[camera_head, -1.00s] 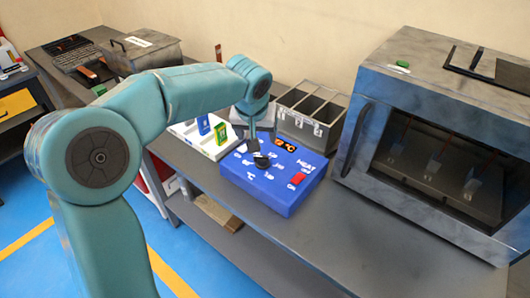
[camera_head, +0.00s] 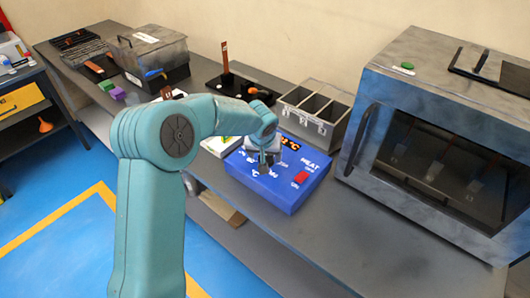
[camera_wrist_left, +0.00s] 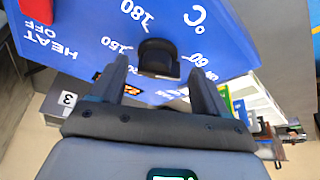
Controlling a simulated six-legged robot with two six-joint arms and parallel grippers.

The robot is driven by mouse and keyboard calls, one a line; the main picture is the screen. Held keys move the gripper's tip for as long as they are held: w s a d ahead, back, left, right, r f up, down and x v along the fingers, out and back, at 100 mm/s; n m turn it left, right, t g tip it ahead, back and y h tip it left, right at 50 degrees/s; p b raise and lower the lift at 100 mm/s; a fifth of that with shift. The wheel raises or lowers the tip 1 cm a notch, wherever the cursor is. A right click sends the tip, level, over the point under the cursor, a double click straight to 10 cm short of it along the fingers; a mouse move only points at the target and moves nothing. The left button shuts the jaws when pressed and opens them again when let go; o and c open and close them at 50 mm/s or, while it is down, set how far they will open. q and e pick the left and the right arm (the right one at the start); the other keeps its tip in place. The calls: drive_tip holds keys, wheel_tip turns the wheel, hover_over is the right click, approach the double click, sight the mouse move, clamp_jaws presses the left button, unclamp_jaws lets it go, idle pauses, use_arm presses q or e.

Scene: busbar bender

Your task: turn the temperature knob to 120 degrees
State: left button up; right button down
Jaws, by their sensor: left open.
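The blue control box (camera_head: 262,183) sits on the bench in the head view, with an orange display (camera_head: 291,145) and a red heat switch (camera_head: 300,178). In the left wrist view the black temperature knob (camera_wrist_left: 157,57) stands on its blue face (camera_wrist_left: 85,25), ringed by white numbers, 180 among them. My left gripper (camera_head: 267,168) is over the box and hides the knob in the head view. In the left wrist view its fingers (camera_wrist_left: 160,72) are open, one on each side of the knob, with gaps showing. The knob's exact setting is not readable. My right gripper is not in view.
A large oven (camera_head: 440,140) stands to the right of the box. A grey divided bin (camera_head: 313,110) is behind it. A white tray (camera_head: 222,147) is at its left, partly behind my arm. Bare bench (camera_head: 330,240) lies in front and right.

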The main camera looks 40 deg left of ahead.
use_arm(q)
drive_tip(key=shift+w+f, duration=0.1)
drive_tip(key=c, duration=1.1)
drive_tip(key=shift+o, duration=0.3)
